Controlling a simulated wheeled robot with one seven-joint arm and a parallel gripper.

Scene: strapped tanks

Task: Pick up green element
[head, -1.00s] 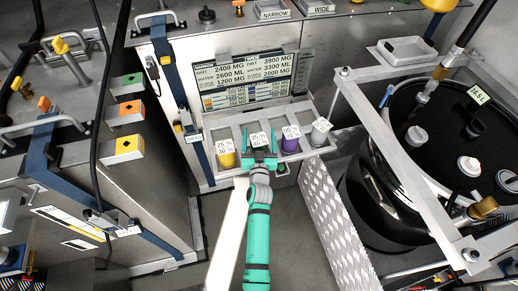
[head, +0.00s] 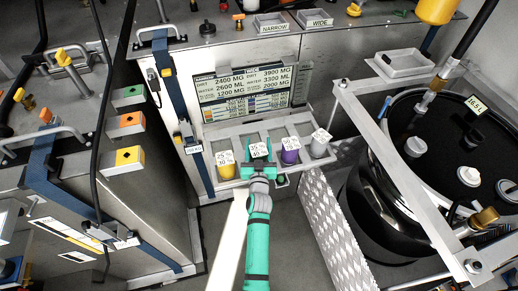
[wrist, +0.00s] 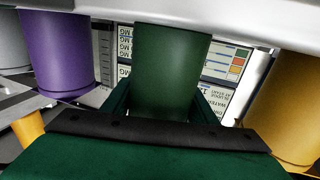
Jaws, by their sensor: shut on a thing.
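The green element (head: 259,151) is a dark green cylinder with a white label on top. It stands in the light grey rack (head: 235,137), between the yellow element (head: 226,168) on the left and the purple element (head: 290,154) on the right. My gripper (head: 259,170) reaches it from the front and is shut on it. In the wrist view the green element (wrist: 172,70) is upright between my green fingers, its upper end meeting the pale rack edge. Whether it is raised from its slot I cannot tell.
A grey-white element (head: 320,146) stands at the rack's right end. A display panel (head: 243,92) is behind the rack. A metal tread plate (head: 335,215) and a black tank (head: 400,180) under a grey frame lie right. A strapped cabinet (head: 160,190) stands left.

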